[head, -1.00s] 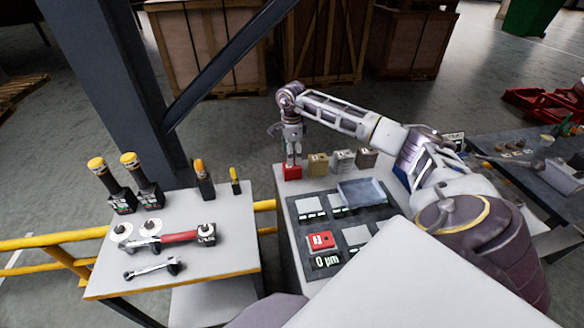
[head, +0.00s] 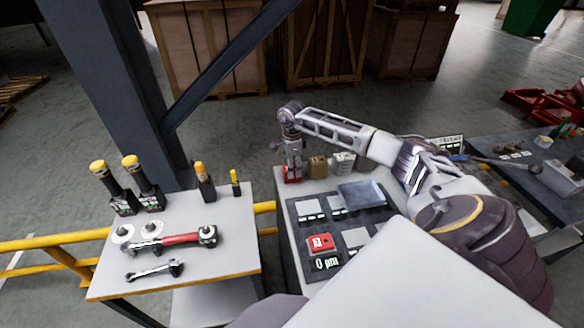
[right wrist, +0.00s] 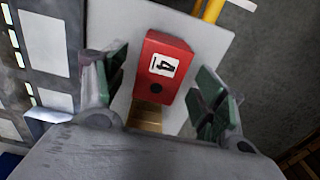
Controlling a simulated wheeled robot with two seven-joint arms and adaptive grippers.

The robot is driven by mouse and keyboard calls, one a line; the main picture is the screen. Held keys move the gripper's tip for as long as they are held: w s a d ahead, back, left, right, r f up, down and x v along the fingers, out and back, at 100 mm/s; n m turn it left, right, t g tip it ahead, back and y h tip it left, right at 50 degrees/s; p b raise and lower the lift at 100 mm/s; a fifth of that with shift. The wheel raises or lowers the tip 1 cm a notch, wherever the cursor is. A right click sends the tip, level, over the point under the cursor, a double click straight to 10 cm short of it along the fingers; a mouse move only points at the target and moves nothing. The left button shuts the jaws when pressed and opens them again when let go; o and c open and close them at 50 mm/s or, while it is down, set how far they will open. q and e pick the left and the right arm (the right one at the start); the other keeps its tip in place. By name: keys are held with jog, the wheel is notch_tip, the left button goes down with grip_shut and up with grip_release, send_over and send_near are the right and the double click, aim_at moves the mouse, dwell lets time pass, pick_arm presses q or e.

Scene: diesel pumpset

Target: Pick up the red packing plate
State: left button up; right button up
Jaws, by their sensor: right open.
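A red block-like plate (head: 292,180) stands at the back left corner of the right-hand table, partly hidden by my right gripper (head: 292,170). In the right wrist view the red plate (right wrist: 164,68) has a white label with a dark "4" and a dark round hole. My right gripper (right wrist: 163,85) is open, with one green-padded finger on each side of the plate and gaps between. A second red piece (head: 321,243) with a white label sits in the dark panel on the same table. My left gripper is out of view.
Tan and grey blocks (head: 342,162) stand in a row right of the red plate. The dark panel (head: 298,208) with pale squares and a grey tray (head: 361,194) lies in front. A left table (head: 215,260) holds tools.

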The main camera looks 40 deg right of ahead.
dwell(0.4)
jog(key=c, duration=1.4)
jog(key=shift+r+b, duration=0.7)
jog(key=shift+r, duration=4.3)
jog(key=shift+w+r, duration=0.1)
